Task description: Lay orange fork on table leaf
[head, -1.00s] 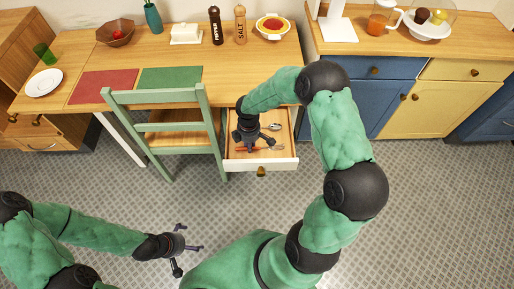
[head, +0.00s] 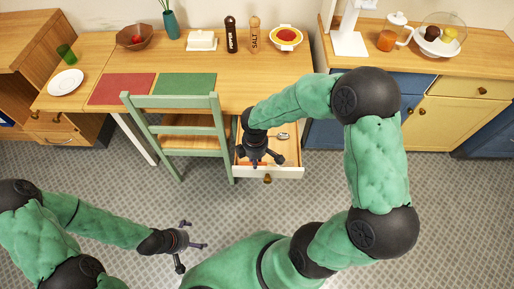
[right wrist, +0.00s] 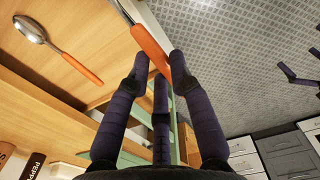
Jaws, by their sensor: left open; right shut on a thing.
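My right gripper (head: 262,162) is over the open drawer (head: 294,160) and shut on an orange handle. In the right wrist view this orange fork (right wrist: 150,48) lies between the fingertips; its metal end is cut off by the top edge, so its tines are hidden. A spoon (right wrist: 58,48) with an orange handle lies in the drawer; its metal bowl shows in the head view (head: 283,136). The table leaf (head: 58,103) is the left end of the wooden table (head: 228,97). My left gripper (head: 190,248) is open and empty above the floor.
A white plate (head: 66,81) and a green cup (head: 66,54) stand on the leaf. A red mat (head: 121,88) and a green mat (head: 184,84) lie right of it. A green chair (head: 178,130) stands in front, left of the drawer. Floor at front is clear.

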